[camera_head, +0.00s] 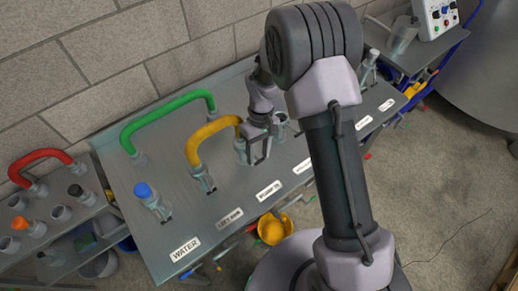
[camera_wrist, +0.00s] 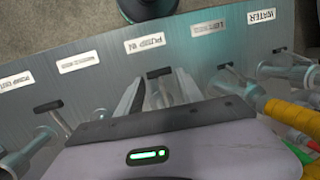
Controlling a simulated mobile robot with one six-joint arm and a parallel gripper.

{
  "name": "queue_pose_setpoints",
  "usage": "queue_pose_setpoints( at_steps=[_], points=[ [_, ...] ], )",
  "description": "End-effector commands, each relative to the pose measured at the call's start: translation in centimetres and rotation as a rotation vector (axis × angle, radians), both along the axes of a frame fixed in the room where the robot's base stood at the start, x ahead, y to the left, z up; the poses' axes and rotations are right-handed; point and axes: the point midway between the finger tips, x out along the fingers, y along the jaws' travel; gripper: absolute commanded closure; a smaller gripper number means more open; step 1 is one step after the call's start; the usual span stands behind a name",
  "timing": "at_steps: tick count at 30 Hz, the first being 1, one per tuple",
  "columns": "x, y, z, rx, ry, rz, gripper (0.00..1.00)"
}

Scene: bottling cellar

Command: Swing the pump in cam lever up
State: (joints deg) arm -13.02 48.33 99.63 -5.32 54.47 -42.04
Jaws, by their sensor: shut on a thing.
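The PUMP IN label (camera_head: 269,190) is on the grey bench panel, and it also shows in the wrist view (camera_wrist: 145,42). My gripper (camera_head: 259,153) is low over the panel just behind this label. In the wrist view my gripper (camera_wrist: 159,82) has its two fingers on either side of the pump in fitting's cam lever (camera_wrist: 159,72), shut on it. The lever's dark end shows between the fingertips, pointing toward the label. Most of the lever and fitting is hidden by my gripper, so its exact tilt is unclear.
A yellow hose (camera_head: 192,148) arches close to the left of my gripper. A green hose (camera_head: 160,107) and the blue-capped WATER fitting (camera_head: 145,192) are farther left. Neighbouring levers (camera_wrist: 222,67) stand on both sides. A yellow bowl-like object (camera_head: 272,229) is below the front edge.

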Motion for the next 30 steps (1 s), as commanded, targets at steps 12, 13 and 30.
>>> queue_pose_setpoints(
  at_steps=[12,13,30],
  points=[
    [0.1,0.0,-0.1,-0.002,-0.001,-0.001,0.34],
    [0.1,0.0,-0.1,-0.001,0.0,-0.002,0.34],
    [2.2,-0.4,7.3,0.0,-0.006,-0.002,0.34]
  ],
)
